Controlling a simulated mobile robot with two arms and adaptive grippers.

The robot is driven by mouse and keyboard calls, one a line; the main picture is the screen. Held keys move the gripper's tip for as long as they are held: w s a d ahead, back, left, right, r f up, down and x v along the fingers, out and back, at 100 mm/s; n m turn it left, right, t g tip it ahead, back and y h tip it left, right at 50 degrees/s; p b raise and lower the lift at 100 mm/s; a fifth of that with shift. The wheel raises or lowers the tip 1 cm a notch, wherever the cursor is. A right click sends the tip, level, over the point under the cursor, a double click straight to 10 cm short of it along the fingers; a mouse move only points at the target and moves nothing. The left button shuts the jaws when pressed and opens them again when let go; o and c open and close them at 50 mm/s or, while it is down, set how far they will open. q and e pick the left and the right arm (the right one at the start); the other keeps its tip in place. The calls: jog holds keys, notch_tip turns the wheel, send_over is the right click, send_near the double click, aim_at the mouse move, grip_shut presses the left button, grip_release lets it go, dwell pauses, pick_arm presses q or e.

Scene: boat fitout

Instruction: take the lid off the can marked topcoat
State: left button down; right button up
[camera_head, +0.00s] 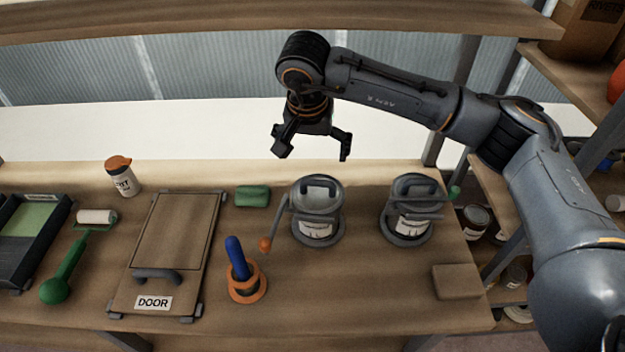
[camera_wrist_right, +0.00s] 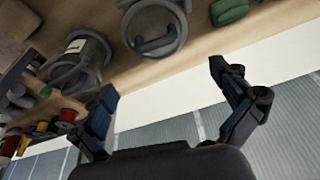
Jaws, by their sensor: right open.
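Two grey lidded cans stand on the bench. The left can (camera_head: 317,210) has a handle on its lid, a white label and a lever with an orange knob. The right can (camera_head: 408,210) has a white label and a lever with a green knob. The label print is too small to read, so I cannot tell which is topcoat. My right gripper (camera_head: 312,150) is open and empty, above and behind the left can. In the right wrist view its spread fingers (camera_wrist_right: 170,95) show with the left can (camera_wrist_right: 152,28) and right can (camera_wrist_right: 78,62) beyond. My left gripper is not in view.
A door panel (camera_head: 175,232) lies on the bench, with a green roller (camera_head: 65,262) and a paint tray (camera_head: 28,225) to its left. A blue-handled tool in an orange holder (camera_head: 246,288), a green block (camera_head: 252,196) and a brown block (camera_head: 457,281) are near the cans. A shelf (camera_head: 250,20) runs overhead.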

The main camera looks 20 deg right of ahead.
aim_at(318, 181)
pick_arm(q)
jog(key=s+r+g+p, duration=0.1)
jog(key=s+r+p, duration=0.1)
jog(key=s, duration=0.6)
pick_arm(e)
jog(key=f, duration=0.5)
jog(key=shift+s+d+f, duration=0.15)
jog(key=shift+d+f, duration=0.05)
jog(key=shift+d, duration=0.15)
jog(key=x, duration=0.1)
jog(key=p+x, duration=0.1)
jog(key=x, duration=0.1)
jog(key=shift+w+d, duration=0.1)
jog(key=shift+w, duration=0.2)
jog(key=shift+w+d+f+p, duration=0.2)
jog(key=shift+f+p, duration=0.3)
jog(key=shift+p, duration=0.2)
jog(key=x, duration=0.2)
jog(key=shift+w+f, duration=0.2)
jog(key=shift+f, duration=0.2)
jog(key=c, duration=1.1)
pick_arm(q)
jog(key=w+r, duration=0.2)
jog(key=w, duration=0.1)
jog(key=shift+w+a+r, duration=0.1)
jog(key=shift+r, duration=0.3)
